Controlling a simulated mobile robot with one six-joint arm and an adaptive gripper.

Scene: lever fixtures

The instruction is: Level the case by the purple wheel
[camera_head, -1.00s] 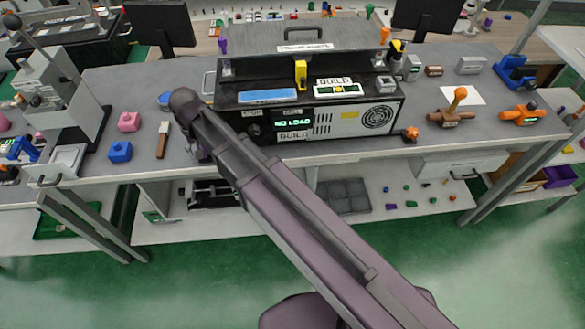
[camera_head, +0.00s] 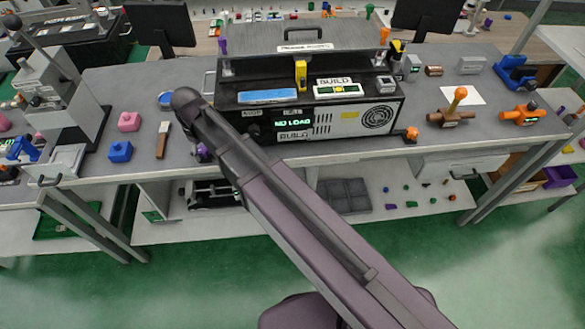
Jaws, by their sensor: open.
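The black case (camera_head: 352,122) stands on the grey bench, with a lit NO LOAD display and a round fan grille on its front. A spirit level with a green vial (camera_head: 338,90) lies on its top; its bubble is too small to read. A purple wheel (camera_head: 202,153) shows in part at the case's front left corner, partly covered by my arm. My gripper (camera_head: 195,141) is mostly hidden behind my arm, close to this wheel. It is open; contact with the wheel cannot be made out. Another purple knob (camera_head: 222,46) is at the back left.
Orange knobs are at the case's front right (camera_head: 411,134) and back right (camera_head: 385,35). A pink block (camera_head: 129,121), a blue block (camera_head: 120,151) and a brown-handled tool (camera_head: 163,139) lie left of the case. Lever fixtures (camera_head: 456,108) stand at the right.

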